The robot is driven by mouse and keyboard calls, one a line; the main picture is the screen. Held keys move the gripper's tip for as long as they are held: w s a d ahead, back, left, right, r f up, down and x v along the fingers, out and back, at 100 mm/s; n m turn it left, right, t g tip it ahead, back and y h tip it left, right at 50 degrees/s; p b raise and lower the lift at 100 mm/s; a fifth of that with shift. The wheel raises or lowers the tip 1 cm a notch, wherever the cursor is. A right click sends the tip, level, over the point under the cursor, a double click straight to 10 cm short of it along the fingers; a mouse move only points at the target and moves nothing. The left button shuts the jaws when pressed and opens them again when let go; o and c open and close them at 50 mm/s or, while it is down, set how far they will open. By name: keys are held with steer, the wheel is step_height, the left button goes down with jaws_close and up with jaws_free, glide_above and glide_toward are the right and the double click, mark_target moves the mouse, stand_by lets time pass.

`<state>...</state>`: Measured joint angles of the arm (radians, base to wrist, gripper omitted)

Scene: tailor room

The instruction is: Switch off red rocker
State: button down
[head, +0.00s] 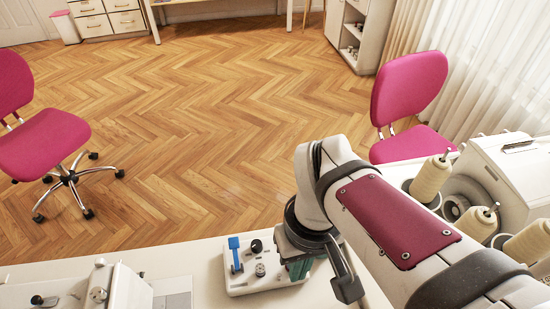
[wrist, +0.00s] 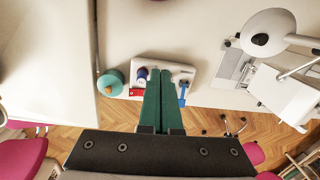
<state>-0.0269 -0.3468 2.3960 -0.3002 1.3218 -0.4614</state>
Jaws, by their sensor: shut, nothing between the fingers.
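A small white control panel (head: 240,287) lies on the worktable. It carries a blue lever (head: 235,252), a black knob (head: 256,246) and a small metal knob (head: 260,270). In the wrist view the panel (wrist: 188,70) shows a small red part (wrist: 136,92), probably the red rocker, left of my fingers. Which way it is tilted is too small to tell. In the head view I cannot see it; my gripper covers that end of the panel. My gripper (head: 298,268) is shut and empty, its teal fingers pointing down over the panel, between the red part and the blue lever (wrist: 182,93) in the wrist view.
A teal round object (wrist: 112,82) stands close to the panel's red end. A white sewing machine (head: 85,290) is at the left. A machine with cream thread spools (head: 432,178) stands at the right. Pink chairs (head: 45,140) are beyond the table.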

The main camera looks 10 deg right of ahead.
steer(key=w+d+f+n+h, duration=0.1)
steer(key=w+f+n+h, duration=0.1)
steer(key=w+n, duration=1.3)
steer(key=shift+d+f+n+h, duration=0.3)
steer(key=shift+f+n, duration=0.3)
steer(key=shift+n, duration=0.4)
steer(key=f, duration=0.4)
steer(key=d+f, duration=0.1)
steer(key=f, duration=0.4)
steer(key=d+f, duration=0.1)
steer(key=f, duration=0.4)
steer(key=shift+d, duration=0.1)
steer(key=shift+d+f, duration=0.1)
steer(key=shift+f, duration=0.1)
